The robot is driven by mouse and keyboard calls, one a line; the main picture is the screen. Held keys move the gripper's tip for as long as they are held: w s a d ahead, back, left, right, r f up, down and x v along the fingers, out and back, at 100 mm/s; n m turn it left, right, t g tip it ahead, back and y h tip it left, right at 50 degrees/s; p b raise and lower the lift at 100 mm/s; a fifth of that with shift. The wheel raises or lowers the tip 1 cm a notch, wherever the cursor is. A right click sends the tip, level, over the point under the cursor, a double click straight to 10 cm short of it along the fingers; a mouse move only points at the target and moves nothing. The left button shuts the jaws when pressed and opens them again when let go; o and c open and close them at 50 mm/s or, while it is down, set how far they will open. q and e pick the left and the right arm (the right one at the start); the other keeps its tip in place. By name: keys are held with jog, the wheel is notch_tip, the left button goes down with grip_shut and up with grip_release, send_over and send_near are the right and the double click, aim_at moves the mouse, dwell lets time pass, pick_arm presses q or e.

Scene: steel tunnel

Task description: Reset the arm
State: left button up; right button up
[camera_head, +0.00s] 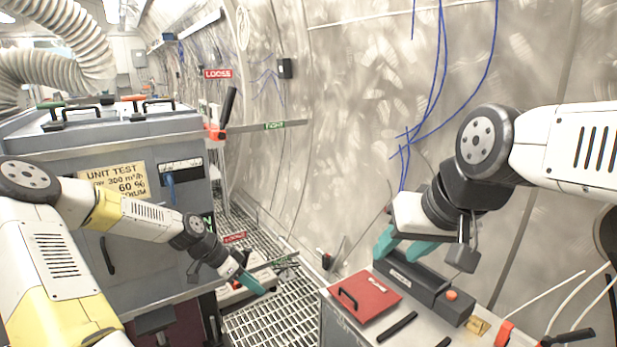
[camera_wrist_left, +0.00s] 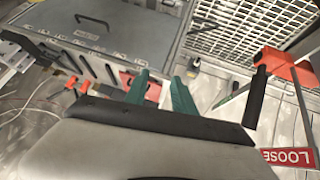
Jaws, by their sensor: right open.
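My left gripper (camera_head: 254,284) hangs low at the middle left of the head view, pointing down and to the right above the floor grating. In the left wrist view its two green fingers (camera_wrist_left: 160,78) stand apart with nothing held between them. My right gripper (camera_head: 398,255) is at the right of the head view, above the back of a grey cabinet. Its two teal fingers are apart and point down and left, close to a dark grey box (camera_head: 420,284). I cannot tell whether they touch it.
A large grey unit (camera_head: 150,130) with a yellow paper label stands at the left. A red panel (camera_head: 365,297) with a black handle lies on the cabinet. The metal wall runs behind; floor grating (camera_head: 275,325) is open between.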

pick_arm(q)
jog(key=s+d+r+n+t+y, duration=0.1)
jog(key=s+r+n, duration=0.4)
jog(key=s+r, duration=0.7)
jog(key=s+d+r+n+t+y, duration=0.1)
jog(key=s+r+n+t+y, duration=0.2)
jog(key=s+r, duration=0.9)
notch_tip(320, 180, up, 5)
jog(key=n+y, duration=0.1)
jog(key=n, duration=0.1)
jog(key=shift+r+n, duration=0.15)
jog(key=shift+n, duration=0.25)
jog(key=shift+s+a, duration=0.1)
